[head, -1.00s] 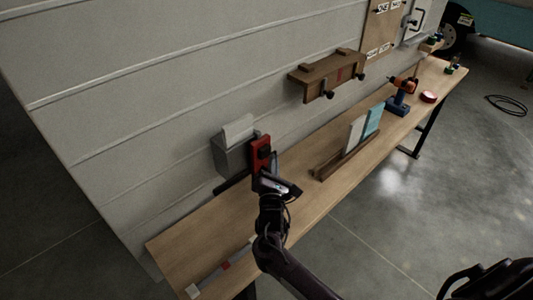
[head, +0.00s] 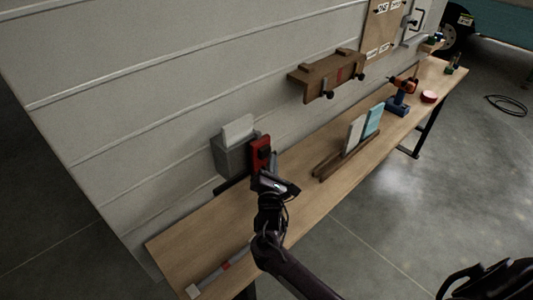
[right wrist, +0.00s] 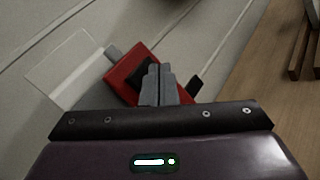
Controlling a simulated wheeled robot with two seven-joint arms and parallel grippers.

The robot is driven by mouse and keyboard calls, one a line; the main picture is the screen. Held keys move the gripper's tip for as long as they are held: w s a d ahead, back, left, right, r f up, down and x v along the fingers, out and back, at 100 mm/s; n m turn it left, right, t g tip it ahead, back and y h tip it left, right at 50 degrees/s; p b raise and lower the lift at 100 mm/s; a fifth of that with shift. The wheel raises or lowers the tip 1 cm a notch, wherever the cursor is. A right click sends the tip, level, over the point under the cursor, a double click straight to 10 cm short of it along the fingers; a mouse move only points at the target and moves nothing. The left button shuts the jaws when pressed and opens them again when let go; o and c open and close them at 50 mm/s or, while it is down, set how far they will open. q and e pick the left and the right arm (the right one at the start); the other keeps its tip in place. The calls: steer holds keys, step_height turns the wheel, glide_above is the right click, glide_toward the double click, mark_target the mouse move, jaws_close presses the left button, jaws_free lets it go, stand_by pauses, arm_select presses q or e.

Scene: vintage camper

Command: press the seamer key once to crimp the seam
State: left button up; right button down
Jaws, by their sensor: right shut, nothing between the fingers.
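The seamer appears to be the red block (head: 261,149) with a dark face, standing upright against the pale wall panel at the back of the bench. In the right wrist view the red block (right wrist: 122,76) has a raised black key (right wrist: 146,76) on its face. My right gripper (head: 264,175) is shut and empty, just in front of the red block's lower part. In the right wrist view its closed fingertips (right wrist: 158,70) overlap the right side of the black key; I cannot tell whether they touch it. My left gripper is not in view.
A grey box (head: 232,160) with a white plate stands left of the red block. The wooden bench (head: 215,225) carries a rod at the front left, a wooden rack (head: 345,155) with panels, a drill (head: 398,100) and a red roll (head: 428,97). A wooden shelf (head: 320,78) juts from the wall.

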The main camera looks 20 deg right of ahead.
steer(key=shift+w+a, duration=0.3)
steer(key=shift+w, duration=0.45)
stand_by(0.9)
steer(key=shift+r, duration=0.1)
steer(key=shift+s+d+p, duration=0.2)
steer(key=shift+s+p, duration=0.2)
steer(key=shift+s, duration=0.1)
steer(key=shift+s+d+p, duration=0.15)
steer(key=shift+s+p, duration=0.2)
steer(key=shift+s, duration=0.15)
steer(key=s+p, duration=0.1)
steer(key=s+d+p, duration=0.1)
steer(key=s, duration=0.1)
steer(key=s+p, duration=0.1)
steer(key=shift+s+d+p, duration=0.35)
steer(key=shift+p, duration=0.05)
stand_by(0.5)
